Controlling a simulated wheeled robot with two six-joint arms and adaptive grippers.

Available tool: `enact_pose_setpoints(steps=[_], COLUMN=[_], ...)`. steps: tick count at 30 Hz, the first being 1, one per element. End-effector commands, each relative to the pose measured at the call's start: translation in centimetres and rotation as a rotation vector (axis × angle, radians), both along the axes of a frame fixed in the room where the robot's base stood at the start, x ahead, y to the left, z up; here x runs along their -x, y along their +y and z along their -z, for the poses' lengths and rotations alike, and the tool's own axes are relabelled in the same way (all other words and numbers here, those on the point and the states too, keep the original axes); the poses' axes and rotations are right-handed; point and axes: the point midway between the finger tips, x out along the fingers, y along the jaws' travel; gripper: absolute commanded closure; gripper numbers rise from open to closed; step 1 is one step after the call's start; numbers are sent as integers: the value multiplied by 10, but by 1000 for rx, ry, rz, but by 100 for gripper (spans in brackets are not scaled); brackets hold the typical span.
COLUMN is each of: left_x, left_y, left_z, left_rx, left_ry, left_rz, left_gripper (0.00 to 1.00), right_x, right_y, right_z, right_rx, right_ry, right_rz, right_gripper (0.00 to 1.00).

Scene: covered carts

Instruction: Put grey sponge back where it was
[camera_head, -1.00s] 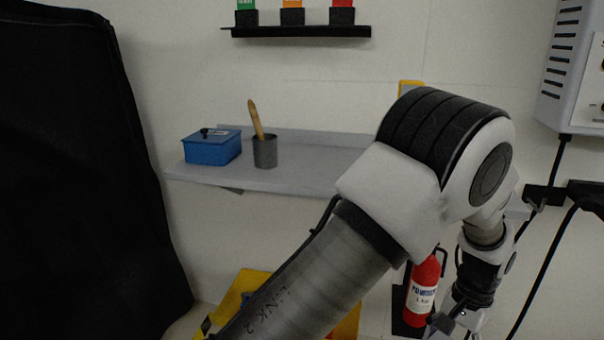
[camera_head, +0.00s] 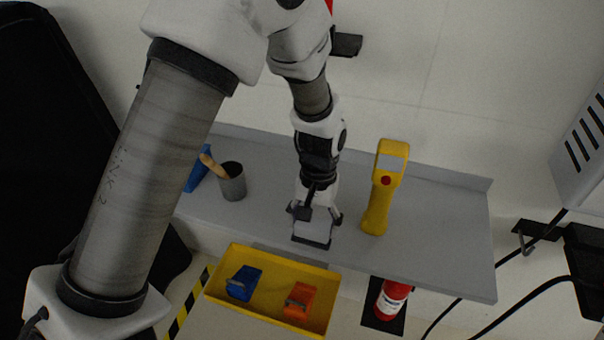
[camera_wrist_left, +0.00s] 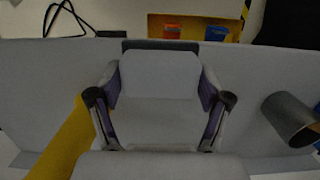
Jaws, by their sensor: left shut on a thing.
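My left gripper (camera_head: 314,218) reaches down over the grey wall shelf (camera_head: 440,240), near its front edge. It is shut on the grey sponge (camera_head: 312,231), a pale block with a dark strip along one edge. In the left wrist view the grey sponge (camera_wrist_left: 158,80) sits between the two fingers (camera_wrist_left: 160,112), with its dark strip at the far end. I cannot tell whether the sponge touches the shelf or hangs just above it. My right gripper is not in view.
A yellow handheld device (camera_head: 376,205) stands right of the gripper. A dark grey cup (camera_head: 233,186) with a wooden handle and a blue box (camera_head: 196,172) are left. Below are a yellow tray (camera_head: 270,309) with blue and orange items and a red extinguisher (camera_head: 391,300).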

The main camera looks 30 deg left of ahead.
Motion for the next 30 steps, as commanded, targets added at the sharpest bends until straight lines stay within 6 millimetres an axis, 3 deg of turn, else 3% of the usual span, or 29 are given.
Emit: enact_pose_setpoints(steps=[9,13,17,24,30], left_x=[-64,-86,-94,-94,-94], left_y=[77,102,112,112,111], left_z=[6,11,18,50,51], left_rx=[2,0,-1,-1,0], left_ry=[-2,-1,1,-1,-2], left_rz=[-6,-4,-3,0,0], left_gripper=[55,55,55,55,55], right_x=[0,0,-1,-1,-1], right_y=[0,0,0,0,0], right_z=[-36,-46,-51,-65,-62], right_rx=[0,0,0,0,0], right_ry=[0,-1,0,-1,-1], right_rz=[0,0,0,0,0], right_gripper=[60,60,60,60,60])
